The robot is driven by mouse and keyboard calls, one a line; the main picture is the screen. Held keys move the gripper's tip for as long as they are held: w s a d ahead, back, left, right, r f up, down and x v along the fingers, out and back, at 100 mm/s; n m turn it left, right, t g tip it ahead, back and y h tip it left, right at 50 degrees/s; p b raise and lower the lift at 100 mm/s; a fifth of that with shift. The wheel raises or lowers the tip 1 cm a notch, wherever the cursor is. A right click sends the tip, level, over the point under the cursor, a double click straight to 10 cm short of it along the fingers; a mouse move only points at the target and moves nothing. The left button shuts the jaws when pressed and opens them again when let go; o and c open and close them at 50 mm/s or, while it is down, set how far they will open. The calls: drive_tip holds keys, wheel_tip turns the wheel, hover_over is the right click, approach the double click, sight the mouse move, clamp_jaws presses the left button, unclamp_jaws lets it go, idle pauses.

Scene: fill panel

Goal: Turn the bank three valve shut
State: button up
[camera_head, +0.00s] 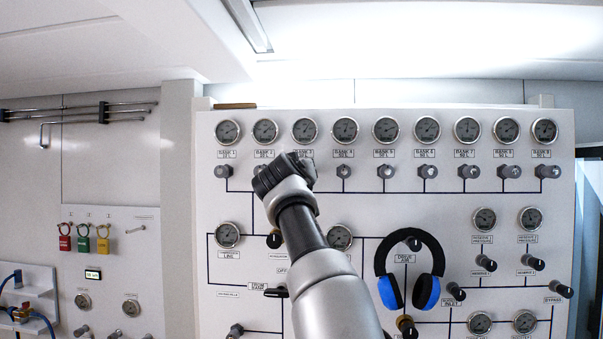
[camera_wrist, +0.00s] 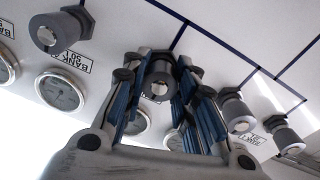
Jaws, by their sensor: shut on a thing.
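The bank three valve (camera_wrist: 159,88) is a grey knob on the white panel. In the wrist view it sits between the blue-padded fingers of my gripper (camera_wrist: 160,80), which are shut around it. In the head view my gripper (camera_head: 300,165) is at the upper row of knobs, below the bank three gauge (camera_head: 305,131). My wrist hides the valve and most of the bank two knob there. The held knob's exact turn angle cannot be told.
The bank four knob (camera_wrist: 60,30) is on one side of my gripper, and two more knobs (camera_wrist: 236,112) are close on the other. Blue-and-black headphones (camera_head: 410,270) hang lower on the panel (camera_head: 460,220). Coloured padlocks (camera_head: 84,238) hang at the left.

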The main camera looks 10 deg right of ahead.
drive_tip(key=o, duration=1.1)
drive_tip(key=shift+s, duration=0.2)
drive_tip(key=v, duration=1.1)
drive_tip(key=shift+s+a, duration=0.15)
drive_tip(key=shift+s, duration=0.15)
